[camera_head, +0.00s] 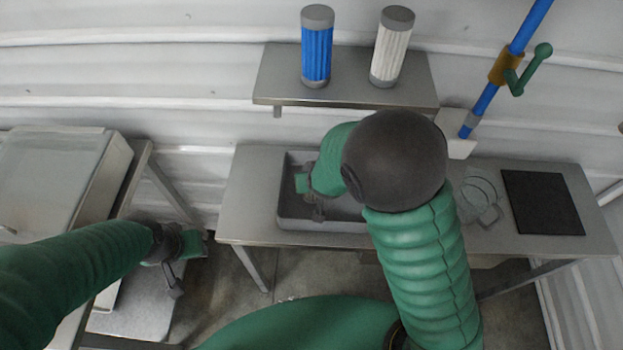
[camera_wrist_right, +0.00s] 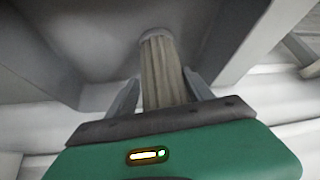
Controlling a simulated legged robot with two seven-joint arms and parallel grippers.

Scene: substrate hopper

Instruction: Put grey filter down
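The grey filter (camera_wrist_right: 160,72), a pleated beige-grey cylinder with a grey end cap, shows between the fingers of my right gripper (camera_wrist_right: 162,78) in the right wrist view. The fingertips lie against its two sides. In the head view my right gripper (camera_head: 316,208) is inside the left part of the grey tray (camera_head: 325,226), and the filter is hidden there. Whether the filter touches the tray floor I cannot tell. My left gripper (camera_head: 180,262) hangs low at the left, away from the tray; its finger opening is unclear.
A blue filter (camera_head: 317,50) and a white filter (camera_head: 391,50) stand on the wall shelf (camera_head: 345,88). On the table (camera_head: 247,205) lie clear rings (camera_head: 478,198) and a black mat (camera_head: 542,203). A blue pole (camera_head: 490,90) with a green handle leans behind. A glass-topped box (camera_head: 55,175) stands left.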

